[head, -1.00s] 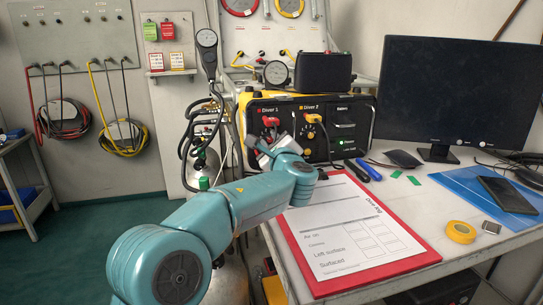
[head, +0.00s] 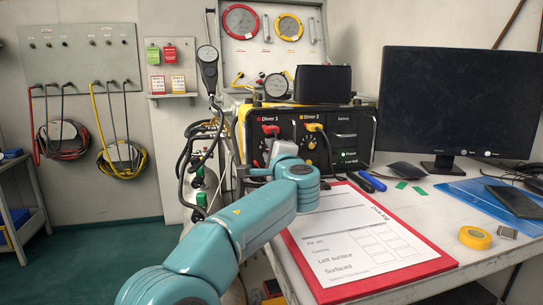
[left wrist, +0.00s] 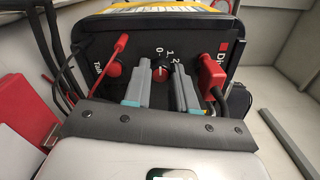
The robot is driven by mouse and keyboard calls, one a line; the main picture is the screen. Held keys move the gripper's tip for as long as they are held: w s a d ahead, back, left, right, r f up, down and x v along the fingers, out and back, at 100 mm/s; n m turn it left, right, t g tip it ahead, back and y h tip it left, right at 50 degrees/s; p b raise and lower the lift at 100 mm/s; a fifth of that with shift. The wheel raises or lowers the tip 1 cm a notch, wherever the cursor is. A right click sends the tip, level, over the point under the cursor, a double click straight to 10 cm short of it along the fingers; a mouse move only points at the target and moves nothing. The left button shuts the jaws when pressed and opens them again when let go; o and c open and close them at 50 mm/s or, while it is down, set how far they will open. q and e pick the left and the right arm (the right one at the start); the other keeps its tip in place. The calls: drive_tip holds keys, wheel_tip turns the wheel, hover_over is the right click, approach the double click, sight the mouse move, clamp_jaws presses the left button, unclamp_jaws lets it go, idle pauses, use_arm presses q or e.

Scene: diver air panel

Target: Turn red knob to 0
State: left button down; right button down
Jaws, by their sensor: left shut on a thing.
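The red knob (left wrist: 160,68) is on the black front of the diver panel (left wrist: 88,68), with the figures 0, 1 and 2 printed beside it. In the left wrist view my left gripper (left wrist: 160,84) has one grey finger on each side of the knob and is shut on it. The exact direction of the knob's pointer is hard to read. In the head view the panel (head: 352,128) stands on the table. My left forearm and wrist hide the knob and fingertips there. My right gripper is in neither view.
A red plug (left wrist: 211,78) sits close to one finger and a red-tipped lever (left wrist: 114,68) close to the other. A yellow plug (head: 314,127) is on the Diver 2 side. A clipboard (head: 433,265), a tape roll (head: 474,237) and a monitor (head: 455,95) share the table.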

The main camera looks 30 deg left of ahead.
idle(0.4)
use_arm(q)
drive_tip(key=c, duration=0.9)
unclamp_jaws()
drive_tip(key=shift+d, duration=0.1)
drive_tip(key=v, duration=1.5)
drive_tip(key=shift+s+d, duration=0.15)
drive_tip(key=shift+s, duration=0.05)
drive_tip(key=shift+s+d+f, duration=0.1)
drive_tip(key=shift+s+d, duration=0.15)
drive_tip(key=shift+s, duration=0.05)
